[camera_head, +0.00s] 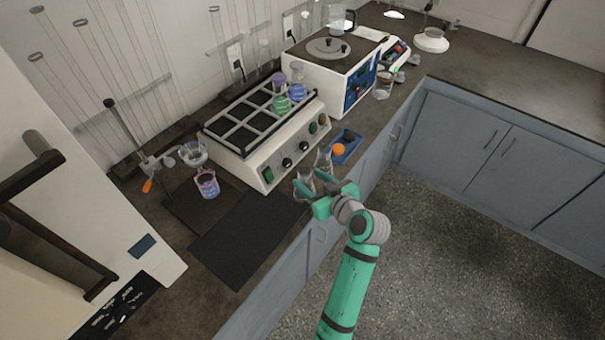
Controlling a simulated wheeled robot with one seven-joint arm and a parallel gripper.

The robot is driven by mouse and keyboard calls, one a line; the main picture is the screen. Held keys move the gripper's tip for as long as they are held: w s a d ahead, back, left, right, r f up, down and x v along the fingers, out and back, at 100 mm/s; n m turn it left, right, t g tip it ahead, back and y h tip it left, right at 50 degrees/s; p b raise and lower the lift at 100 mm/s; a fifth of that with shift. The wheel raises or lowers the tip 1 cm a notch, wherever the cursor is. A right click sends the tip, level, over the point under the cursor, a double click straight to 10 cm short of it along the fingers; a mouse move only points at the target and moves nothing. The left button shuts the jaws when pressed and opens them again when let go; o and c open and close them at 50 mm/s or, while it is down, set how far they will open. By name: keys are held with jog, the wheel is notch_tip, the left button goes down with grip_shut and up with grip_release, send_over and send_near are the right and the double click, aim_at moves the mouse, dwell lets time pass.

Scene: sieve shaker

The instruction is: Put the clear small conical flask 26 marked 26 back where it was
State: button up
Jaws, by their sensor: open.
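A clear conical flask (304,179) stands near the front edge of the bench, right at my gripper (313,194). The gripper is open around or beside this flask; I cannot tell which, as the fingers hide part of the glass. A second clear conical flask (323,161) stands just behind it, next to the blue tray. No number can be read on either flask, so I cannot tell which is 26.
A shaker (262,168) with a rack holds flasks with green, blue and purple contents. A blue tray (350,151) holds an orange ball-like thing. A dark mat (243,236) is bare. A flask with pink-blue contents (207,185) stands by a clamp stand. A water bath (335,75) stands behind.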

jog(key=v, duration=0.5)
dwell(0.5)
